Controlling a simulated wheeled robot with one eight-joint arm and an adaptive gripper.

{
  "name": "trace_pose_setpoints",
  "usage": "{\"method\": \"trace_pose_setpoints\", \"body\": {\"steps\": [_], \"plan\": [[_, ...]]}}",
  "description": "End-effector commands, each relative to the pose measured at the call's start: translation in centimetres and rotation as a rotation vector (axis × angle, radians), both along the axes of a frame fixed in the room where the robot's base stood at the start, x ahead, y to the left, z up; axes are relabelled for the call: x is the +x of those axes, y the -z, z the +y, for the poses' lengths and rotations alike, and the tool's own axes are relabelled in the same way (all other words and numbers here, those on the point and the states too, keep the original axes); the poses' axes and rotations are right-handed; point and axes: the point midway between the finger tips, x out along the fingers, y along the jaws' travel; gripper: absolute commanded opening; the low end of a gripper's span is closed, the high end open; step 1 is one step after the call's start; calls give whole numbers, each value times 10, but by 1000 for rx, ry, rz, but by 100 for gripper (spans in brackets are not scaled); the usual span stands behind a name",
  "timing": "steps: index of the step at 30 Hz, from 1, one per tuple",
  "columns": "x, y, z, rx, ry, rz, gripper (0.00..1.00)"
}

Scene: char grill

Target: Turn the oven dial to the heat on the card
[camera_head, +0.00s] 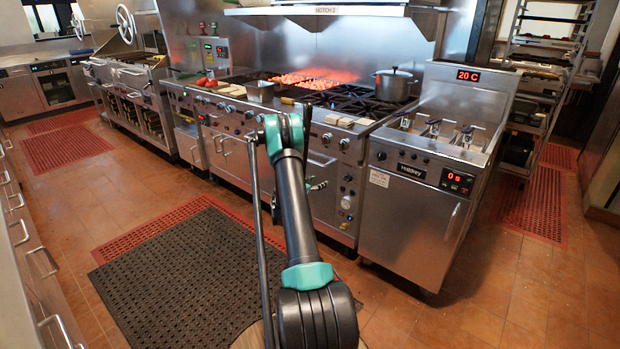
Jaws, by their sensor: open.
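The steel range (225,165) stands ahead with a row of burner knobs along its front edge. A vertical panel at its right end bears several small dials (346,202), one with a pale face; their marks are too small to read. A sign on the hood (326,10) reads "NOTCH 2". My arm reaches forward in the middle of the view. My gripper (318,186), mostly hidden behind the arm, shows dark fingertips just right of it, in front of the oven front and left of the dial panel. It is open, with nothing seen in it.
A fryer (412,215) with a "20 C" display stands right of the range. A pot (394,84) and glowing coals (305,81) are on the range top. A dark mat (190,270) lies on the floor at left. Drawers (40,262) line the left edge.

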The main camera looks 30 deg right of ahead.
Motion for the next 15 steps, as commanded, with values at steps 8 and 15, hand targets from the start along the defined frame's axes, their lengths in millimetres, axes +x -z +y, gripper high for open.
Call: {"method": "trace_pose_setpoints", "body": {"steps": [8, 15], "plan": [[-9, -32, 24, 56, -24, 69, 55], [-17, -49, 42, 94, -46, 120, 55]]}}
